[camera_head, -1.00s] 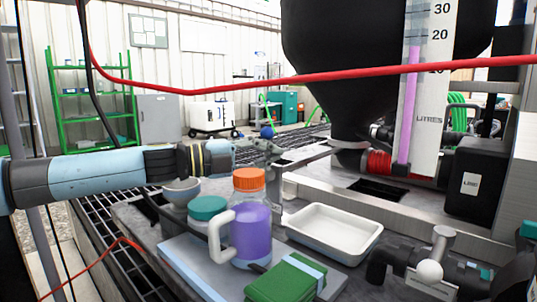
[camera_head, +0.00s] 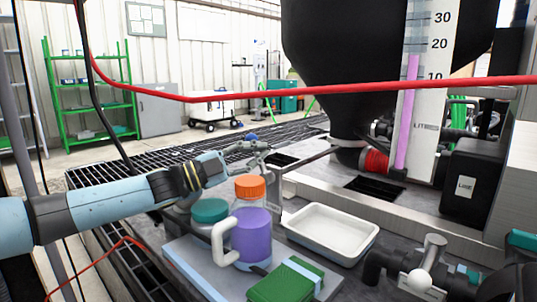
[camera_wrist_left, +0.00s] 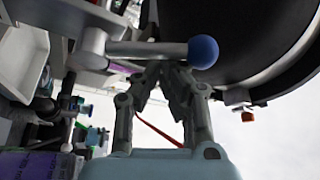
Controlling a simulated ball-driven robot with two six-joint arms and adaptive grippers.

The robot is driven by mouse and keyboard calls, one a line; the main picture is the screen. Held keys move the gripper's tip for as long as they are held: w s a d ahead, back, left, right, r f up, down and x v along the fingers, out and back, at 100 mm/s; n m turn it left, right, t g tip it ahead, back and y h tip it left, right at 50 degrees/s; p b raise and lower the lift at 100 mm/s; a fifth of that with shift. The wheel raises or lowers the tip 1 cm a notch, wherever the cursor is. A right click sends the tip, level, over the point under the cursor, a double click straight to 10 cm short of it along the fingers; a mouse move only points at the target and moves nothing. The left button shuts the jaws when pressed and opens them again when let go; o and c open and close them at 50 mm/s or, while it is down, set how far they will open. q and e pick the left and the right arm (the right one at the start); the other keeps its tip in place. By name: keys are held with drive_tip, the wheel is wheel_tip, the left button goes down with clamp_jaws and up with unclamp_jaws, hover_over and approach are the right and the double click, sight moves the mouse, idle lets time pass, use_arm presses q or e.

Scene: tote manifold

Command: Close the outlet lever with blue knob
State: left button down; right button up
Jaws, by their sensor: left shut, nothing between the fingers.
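The blue knob (camera_head: 251,138) shows behind and above the orange-capped bottle in the head view. In the left wrist view the knob (camera_wrist_left: 203,52) is a round ball on the end of a grey lever bar (camera_wrist_left: 145,49), which joins a grey post on the left. My left gripper (camera_head: 258,146) is beside the knob in the head view. In the wrist view its fingertips (camera_wrist_left: 160,72) are together, empty, close to the bar just left of the knob. I cannot tell whether they touch it. My right gripper is not in view.
The black hopper (camera_head: 380,70) stands behind. A red cable (camera_head: 300,92) crosses the upper view. Pipe fittings (camera_head: 418,281) are at lower right.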

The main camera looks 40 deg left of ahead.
use_arm(q)
drive_tip(key=shift+a, duration=0.3)
idle(0.5)
